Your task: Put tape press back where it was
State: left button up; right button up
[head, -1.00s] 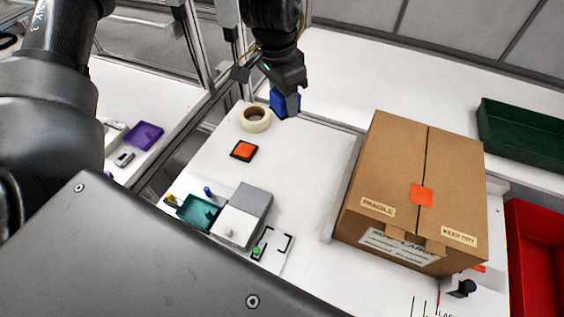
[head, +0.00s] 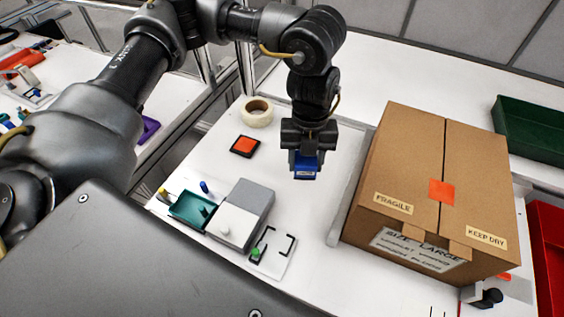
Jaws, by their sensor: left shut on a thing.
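A blue block (head: 304,168), which I take for the tape press, hangs between the fingers of my left gripper (head: 304,155). The gripper points down and is shut on the block, above the white table. A white plate with black corner marks (head: 277,246) lies at the table's front, left of the carton; the space inside the marks is empty. A small green-topped peg (head: 255,252) stands at the plate's left side. My right gripper is not in view.
A large taped carton (head: 415,180) stands on the right. A tape roll (head: 257,113), an orange pad (head: 245,146), a grey and white box (head: 243,208) and a teal tray (head: 188,211) stand on the left. The table below the gripper is clear.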

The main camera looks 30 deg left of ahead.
pick_arm(q)
jog(key=w+a+f+p, duration=0.2)
jog(key=w+a+f, duration=0.2)
jog(key=w+a, duration=0.25)
send_over(282, 162)
notch_tip(282, 162, down, 5)
jog(key=shift+d, duration=0.15)
jog(key=shift+w+a+f, duration=0.15)
jog(key=shift+a+f, duration=0.05)
jog(key=shift+f, duration=0.15)
notch_tip(282, 162, down, 3)
jog(key=shift+w+a+f, duration=0.15)
jog(key=shift+f, duration=0.2)
jog(key=o, duration=0.9)
